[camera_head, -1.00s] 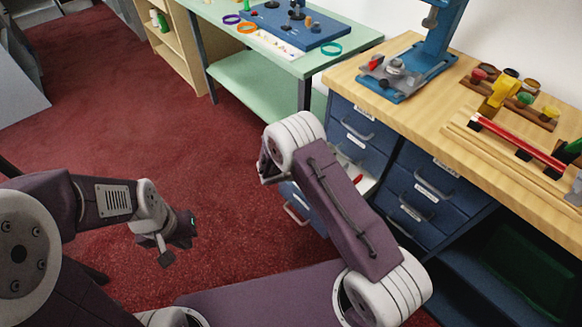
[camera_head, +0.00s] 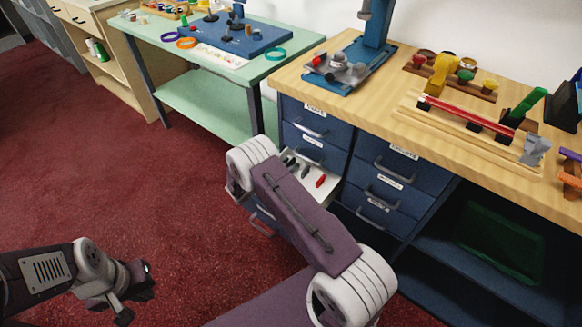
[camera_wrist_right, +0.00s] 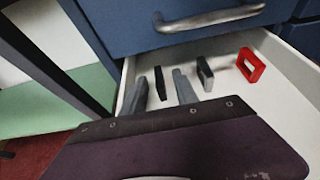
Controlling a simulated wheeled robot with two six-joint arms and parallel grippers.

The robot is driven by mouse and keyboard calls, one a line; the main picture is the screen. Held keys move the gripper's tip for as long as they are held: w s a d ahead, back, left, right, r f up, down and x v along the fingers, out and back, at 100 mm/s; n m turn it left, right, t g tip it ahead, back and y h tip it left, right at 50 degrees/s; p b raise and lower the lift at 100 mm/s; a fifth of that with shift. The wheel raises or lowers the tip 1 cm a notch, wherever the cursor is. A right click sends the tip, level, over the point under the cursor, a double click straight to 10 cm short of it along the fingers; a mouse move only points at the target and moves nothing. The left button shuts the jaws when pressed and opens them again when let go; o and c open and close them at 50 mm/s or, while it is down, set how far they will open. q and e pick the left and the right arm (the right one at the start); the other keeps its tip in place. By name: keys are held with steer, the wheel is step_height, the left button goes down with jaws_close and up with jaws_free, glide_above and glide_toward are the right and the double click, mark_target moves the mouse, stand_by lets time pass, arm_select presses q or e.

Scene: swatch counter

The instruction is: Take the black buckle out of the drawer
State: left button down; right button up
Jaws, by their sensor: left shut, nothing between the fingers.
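The open drawer (camera_head: 326,192) is white inside, under blue closed drawers. In the right wrist view it holds a thin black piece (camera_wrist_right: 160,82), which looks like a buckle seen edge-on, a dark square frame buckle (camera_wrist_right: 205,73) and a red frame buckle (camera_wrist_right: 250,65). I cannot tell for sure which dark one is the black buckle. My right gripper (camera_wrist_right: 162,84) is open over the drawer, its two grey fingers on either side of the thin black piece in the picture; contact does not show. My left gripper (camera_head: 138,284) is shut and empty, over the floor at lower left.
A blue drawer front with a metal handle (camera_wrist_right: 210,18) overhangs the back of the open drawer. The wooden counter (camera_head: 300,72) above carries a blue press and a rack with coloured knobs. A green table (camera_head: 200,98) stands left. Red carpet (camera_head: 90,190) is clear.

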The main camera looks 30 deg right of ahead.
steer(key=shift+d+f, duration=0.1)
steer(key=shift+d, duration=0.15)
jaws_close()
